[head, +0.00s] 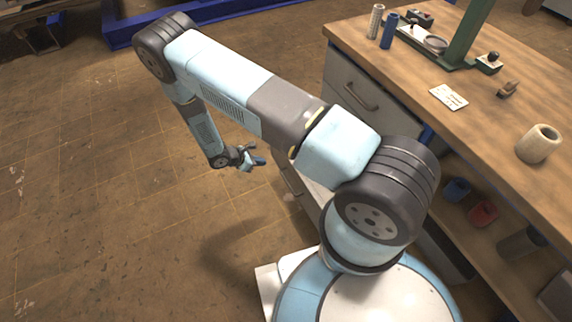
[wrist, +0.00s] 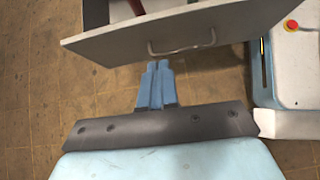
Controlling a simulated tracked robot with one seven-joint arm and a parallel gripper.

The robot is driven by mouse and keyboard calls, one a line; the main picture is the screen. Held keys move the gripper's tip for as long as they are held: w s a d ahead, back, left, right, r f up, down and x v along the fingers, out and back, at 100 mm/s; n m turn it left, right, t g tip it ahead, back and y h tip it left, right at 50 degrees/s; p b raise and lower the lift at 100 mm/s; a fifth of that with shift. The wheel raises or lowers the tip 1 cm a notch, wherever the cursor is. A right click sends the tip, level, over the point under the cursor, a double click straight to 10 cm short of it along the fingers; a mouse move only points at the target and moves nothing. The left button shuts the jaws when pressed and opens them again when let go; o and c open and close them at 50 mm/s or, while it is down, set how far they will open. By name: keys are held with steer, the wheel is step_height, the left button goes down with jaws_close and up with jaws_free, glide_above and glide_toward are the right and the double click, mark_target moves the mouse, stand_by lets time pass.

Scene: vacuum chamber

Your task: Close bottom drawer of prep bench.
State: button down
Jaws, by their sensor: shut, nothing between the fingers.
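The prep bench (head: 458,88) stands on the right in the head view, with a wooden top and grey drawer fronts. In the wrist view, a grey drawer (wrist: 110,43) stands open, its interior showing behind the front panel. Its curved metal handle (wrist: 182,50) faces me. In the head view the lower drawer is mostly hidden behind my arm. My gripper (wrist: 158,66) is shut and empty, its blue fingers pointing at the drawer front just below the handle in the picture. Whether they touch it I cannot tell. My gripper (head: 259,160) also shows left of the bench in the head view.
An upper drawer (head: 350,92) with a handle looks shut. A blue cylinder (head: 389,31), a beige cup (head: 538,143) and a green post (head: 474,32) stand on the bench top. Red and blue containers sit on the shelf below. The floor (head: 90,200) at left is clear.

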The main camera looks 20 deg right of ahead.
steer(key=f, duration=0.2)
glide_toward(291, 165)
step_height(291, 165, down, 4)
steer(key=d, duration=0.3)
steer(key=shift+w+d, duration=0.4)
steer(key=shift+d, duration=0.25)
steer(key=shift+d, duration=0.1)
